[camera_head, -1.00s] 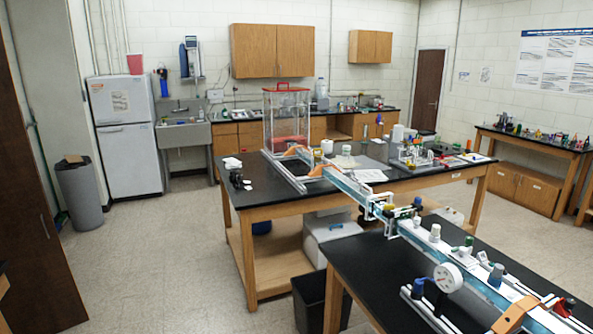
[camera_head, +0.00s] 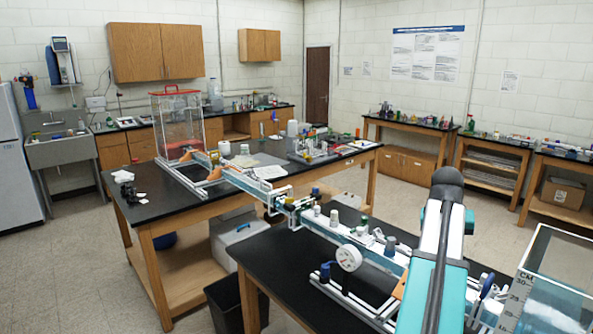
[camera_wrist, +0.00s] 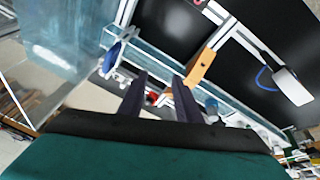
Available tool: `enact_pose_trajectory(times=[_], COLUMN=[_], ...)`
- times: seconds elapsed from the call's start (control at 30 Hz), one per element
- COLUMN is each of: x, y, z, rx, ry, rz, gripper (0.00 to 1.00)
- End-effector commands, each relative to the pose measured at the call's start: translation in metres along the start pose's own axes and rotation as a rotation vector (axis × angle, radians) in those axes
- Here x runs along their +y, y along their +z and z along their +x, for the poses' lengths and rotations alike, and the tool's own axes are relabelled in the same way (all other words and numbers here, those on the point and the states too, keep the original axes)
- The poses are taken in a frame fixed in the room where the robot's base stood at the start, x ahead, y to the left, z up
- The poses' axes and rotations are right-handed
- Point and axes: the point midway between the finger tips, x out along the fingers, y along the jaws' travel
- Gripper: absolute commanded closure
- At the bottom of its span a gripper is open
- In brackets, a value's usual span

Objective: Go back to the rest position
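My gripper (camera_wrist: 160,90) shows in the wrist view as two dark fingers set apart, with nothing held between them. Past the fingers are the extrusion frame and a wooden block (camera_wrist: 200,67). In the head view my arm rises at the lower right, over the near black bench, and the gripper itself cannot be made out there. The long extrusion frame (camera_head: 240,180) runs across both black benches, with a white round dial (camera_head: 349,258) on its near part.
A clear tank with a CM scale (camera_head: 545,285) stands at the lower right, close to my arm. A red-lidded clear box (camera_head: 178,125) stands on the far black bench (camera_head: 150,208). A dark bin (camera_head: 225,303) is below. Open floor lies at the left.

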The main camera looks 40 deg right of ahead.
Motion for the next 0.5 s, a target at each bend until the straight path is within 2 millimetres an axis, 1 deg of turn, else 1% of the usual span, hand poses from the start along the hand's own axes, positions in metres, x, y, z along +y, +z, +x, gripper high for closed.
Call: enact_pose_trajectory(times=[0.03, 0.07, 0.1, 0.27, 0.3, 0.37, 0.4, 0.47, 0.5], x=[-0.024, -0.035, -0.052, -0.115, -0.13, -0.153, -0.168, -0.191, -0.206], y=[0.004, 0.006, 0.008, 0.022, 0.027, 0.035, 0.04, 0.049, 0.056], z=[0.01, 0.015, 0.021, 0.044, 0.05, 0.058, 0.064, 0.071, 0.076], rx=[-0.006, -0.007, -0.008, -0.018, -0.021, -0.025, -0.028, -0.031, -0.035], ry=[-0.013, -0.02, -0.029, -0.064, -0.072, -0.084, -0.092, -0.105, -0.113], rz=[-0.031, -0.047, -0.068, -0.152, -0.172, -0.204, -0.225, -0.256, -0.276], gripper=[0.69, 0.69, 0.69, 0.69, 0.69, 0.69, 0.69, 0.69, 0.69])
